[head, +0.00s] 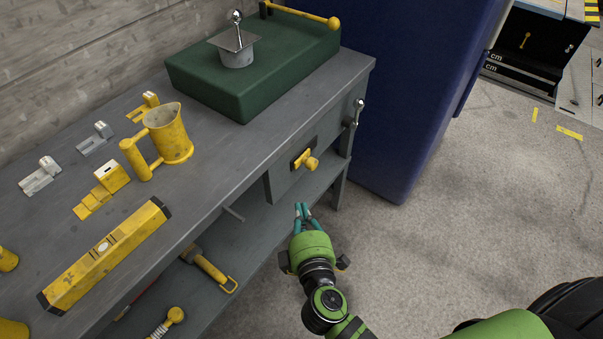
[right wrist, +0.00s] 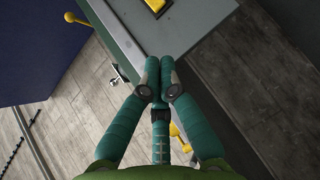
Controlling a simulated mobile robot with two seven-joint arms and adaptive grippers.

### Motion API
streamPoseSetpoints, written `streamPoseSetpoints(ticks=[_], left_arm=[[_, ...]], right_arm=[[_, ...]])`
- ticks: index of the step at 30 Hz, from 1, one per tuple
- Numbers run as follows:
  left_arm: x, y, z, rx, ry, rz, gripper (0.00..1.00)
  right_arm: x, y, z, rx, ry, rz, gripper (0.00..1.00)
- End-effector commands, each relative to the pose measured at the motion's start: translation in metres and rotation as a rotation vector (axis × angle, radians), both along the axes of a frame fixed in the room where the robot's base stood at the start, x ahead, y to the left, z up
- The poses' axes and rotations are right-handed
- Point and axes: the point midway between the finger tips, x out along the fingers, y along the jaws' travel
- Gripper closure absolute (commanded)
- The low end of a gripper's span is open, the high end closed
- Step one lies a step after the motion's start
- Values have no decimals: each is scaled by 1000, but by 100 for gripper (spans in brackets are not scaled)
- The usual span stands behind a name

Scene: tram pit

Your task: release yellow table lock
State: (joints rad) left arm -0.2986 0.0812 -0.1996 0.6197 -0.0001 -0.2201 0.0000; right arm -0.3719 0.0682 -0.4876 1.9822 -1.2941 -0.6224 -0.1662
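A yellow lock with a round knob (head: 305,160) is mounted on the grey front panel of the workbench (head: 260,150). In the right wrist view a yellow part in a dark frame (right wrist: 154,5) at the top edge looks like this lock, cut off by the picture edge. My right gripper (head: 303,211) is below the lock in the head view, apart from it. Its teal fingers also show in the right wrist view (right wrist: 160,72), with the tips close together and nothing between them. My left gripper is not in view.
On the benchtop are a green case (head: 200,85), a yellow jug (head: 170,135), a yellow level (head: 105,255) and several small yellow and silver latch-like pieces. A silver lever (head: 357,112) sits at the bench's right end. A blue block (head: 400,100) stands beyond; floor (head: 480,220) is clear.

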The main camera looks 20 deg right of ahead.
Motion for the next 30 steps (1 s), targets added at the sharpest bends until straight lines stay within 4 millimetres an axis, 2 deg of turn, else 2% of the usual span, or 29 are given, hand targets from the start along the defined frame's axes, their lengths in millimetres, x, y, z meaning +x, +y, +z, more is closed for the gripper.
streamPoseSetpoints(ticks=[5,8,22,25,30], left_arm=[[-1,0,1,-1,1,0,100],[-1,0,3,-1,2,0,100],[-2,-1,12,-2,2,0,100],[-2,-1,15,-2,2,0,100],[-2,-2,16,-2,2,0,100]], right_arm=[[2,0,0,1,0,0,100],[11,-1,-1,0,0,0,100],[103,-11,-18,1,0,-1,100],[110,-26,-23,-1,1,-2,100],[119,-38,-28,0,2,0,100]])
